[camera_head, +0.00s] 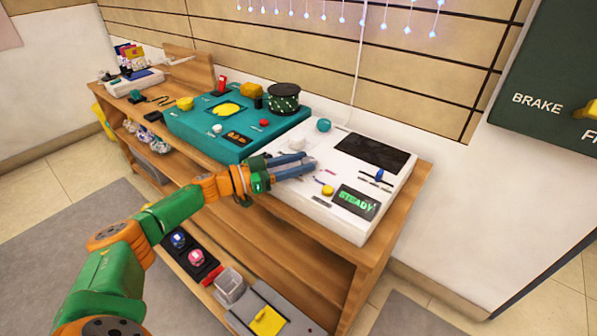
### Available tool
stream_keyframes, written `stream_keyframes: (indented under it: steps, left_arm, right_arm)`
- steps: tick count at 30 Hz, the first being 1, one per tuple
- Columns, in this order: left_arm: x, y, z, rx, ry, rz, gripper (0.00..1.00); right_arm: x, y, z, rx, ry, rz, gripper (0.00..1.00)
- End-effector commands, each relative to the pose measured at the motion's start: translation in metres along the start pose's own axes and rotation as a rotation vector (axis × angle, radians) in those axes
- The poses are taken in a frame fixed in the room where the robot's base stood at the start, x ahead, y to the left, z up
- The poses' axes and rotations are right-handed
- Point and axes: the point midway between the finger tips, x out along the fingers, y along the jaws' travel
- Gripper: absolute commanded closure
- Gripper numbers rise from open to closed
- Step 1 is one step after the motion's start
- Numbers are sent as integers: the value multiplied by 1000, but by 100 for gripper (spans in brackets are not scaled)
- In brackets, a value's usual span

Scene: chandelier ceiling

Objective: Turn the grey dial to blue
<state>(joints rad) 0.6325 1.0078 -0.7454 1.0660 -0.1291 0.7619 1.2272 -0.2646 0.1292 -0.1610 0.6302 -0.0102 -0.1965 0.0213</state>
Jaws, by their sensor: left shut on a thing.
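The white console (345,215) stands at the right end of the wooden bench. My left gripper (309,165) reaches in from the left, low over the console's left part. Its fingers are shut on what appears to be the grey dial, which they hide almost wholly. I cannot read the dial's pointer. Small coloured marks show on the panel just below the fingers. A green display (356,202) on the console reads STEADY. My right gripper is not in view.
The console also carries a teal knob (323,125), a yellow knob (327,190), a blue slider (379,174) and a dark screen (368,153). A teal console (190,130) stands to the left. Several devices fill the lower shelf.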

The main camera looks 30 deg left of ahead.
Motion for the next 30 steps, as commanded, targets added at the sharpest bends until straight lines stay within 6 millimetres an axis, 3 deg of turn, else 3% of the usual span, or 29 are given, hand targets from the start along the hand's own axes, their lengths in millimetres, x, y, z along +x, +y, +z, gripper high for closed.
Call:
stream_keyframes:
  steps: [16,17,20,30]
  left_arm:
    - [1,1,1,0,-3,28,100]
    - [1,1,1,0,-3,28,54]
    - [1,1,1,0,-2,28,27]
    - [-4,0,0,0,-2,25,26]
  right_arm:
    - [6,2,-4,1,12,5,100]
    - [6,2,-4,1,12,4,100]
    - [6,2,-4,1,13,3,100]
    - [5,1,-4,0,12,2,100]
